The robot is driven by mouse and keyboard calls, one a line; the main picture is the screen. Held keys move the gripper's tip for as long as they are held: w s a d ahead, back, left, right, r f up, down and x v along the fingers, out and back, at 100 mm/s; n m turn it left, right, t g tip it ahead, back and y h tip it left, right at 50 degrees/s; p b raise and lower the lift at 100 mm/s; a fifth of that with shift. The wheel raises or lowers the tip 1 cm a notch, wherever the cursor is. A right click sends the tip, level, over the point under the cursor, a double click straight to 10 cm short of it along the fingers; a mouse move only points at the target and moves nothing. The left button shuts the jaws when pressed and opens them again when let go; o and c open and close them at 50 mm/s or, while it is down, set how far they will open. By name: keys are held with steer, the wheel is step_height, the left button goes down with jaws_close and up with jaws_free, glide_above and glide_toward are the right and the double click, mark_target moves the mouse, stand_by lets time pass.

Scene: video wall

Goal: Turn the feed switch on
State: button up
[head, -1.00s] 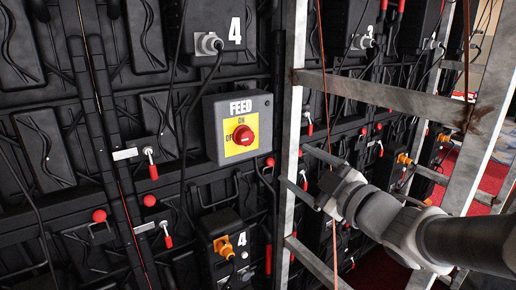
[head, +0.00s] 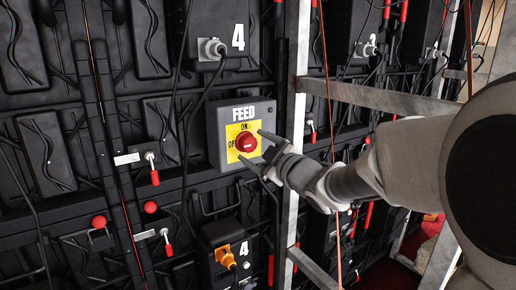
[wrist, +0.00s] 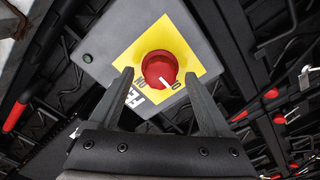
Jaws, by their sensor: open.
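The feed switch is a grey box (head: 217,150) with a yellow plate (head: 232,129) and a round red knob (head: 246,142), mounted on the dark wall. ON is printed above the knob and OFF at its left in the head view. In the wrist view the knob (wrist: 160,69) has a white mark pointing lower right, seemingly toward the OFF label. My gripper (head: 252,147) is open in front of the box. In the wrist view its fingertips (wrist: 158,74) lie on either side of the knob with gaps showing. I cannot tell how deep they reach.
A grey metal ladder-like frame (head: 299,60) stands right of the box, and my arm passes through it. Cables hang left of the box. Red-tipped toggles (head: 154,177) and an orange plug (head: 225,257) are nearby on the wall.

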steer(key=shift+x, duration=0.85)
steer(key=shift+c, duration=0.4)
jaws_close()
